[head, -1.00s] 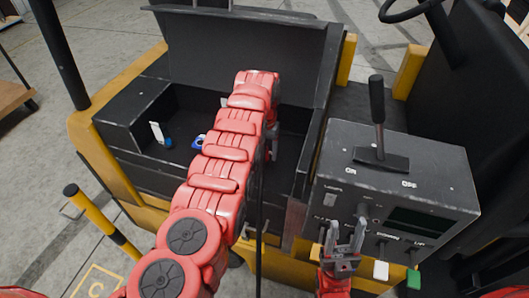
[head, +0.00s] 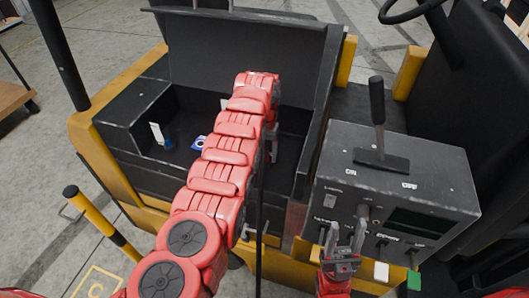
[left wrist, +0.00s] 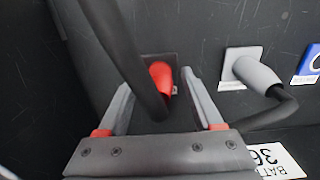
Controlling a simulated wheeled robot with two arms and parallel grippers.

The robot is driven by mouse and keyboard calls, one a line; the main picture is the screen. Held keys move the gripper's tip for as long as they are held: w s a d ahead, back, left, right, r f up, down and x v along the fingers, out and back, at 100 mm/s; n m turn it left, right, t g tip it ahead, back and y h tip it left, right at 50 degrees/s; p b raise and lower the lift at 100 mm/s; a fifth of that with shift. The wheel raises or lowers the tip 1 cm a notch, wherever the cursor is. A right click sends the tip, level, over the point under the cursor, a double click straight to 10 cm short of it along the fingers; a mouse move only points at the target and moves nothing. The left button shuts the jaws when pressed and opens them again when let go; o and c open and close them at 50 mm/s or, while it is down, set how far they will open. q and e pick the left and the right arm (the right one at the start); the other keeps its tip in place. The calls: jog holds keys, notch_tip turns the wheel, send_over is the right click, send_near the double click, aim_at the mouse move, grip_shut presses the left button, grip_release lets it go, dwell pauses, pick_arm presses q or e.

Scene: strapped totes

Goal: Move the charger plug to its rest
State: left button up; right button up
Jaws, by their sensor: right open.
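A red plug (left wrist: 160,76) with a thick black cable shows in the left wrist view, against a dark plate on a black wall. My left gripper (left wrist: 157,88) is open, with one finger on each side of the red plug and visible gaps to it. A grey plug (left wrist: 250,72) with a dark cable sits on a pale plate to the right. In the head view my left gripper (head: 269,150) is low in the black compartment, partly hidden by my arm, and the red plug is hidden. My right gripper (head: 345,240) is open and empty before the control box.
The control box (head: 392,190) with a black lever (head: 377,108) stands right of the compartment (head: 145,110). A raised black lid (head: 245,45) backs it. A blue label (left wrist: 309,64) and a white battery label (left wrist: 275,160) are near the grey plug. A yellow post (head: 100,220) stands at left.

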aim_at(264, 142)
pick_arm(q)
grip_shut()
jog(key=shift+r, duration=0.2)
dwell(1.2)
jog(key=shift+r+p, duration=0.5)
jog(key=shift+r, duration=2.3)
jog(key=shift+r, duration=0.1)
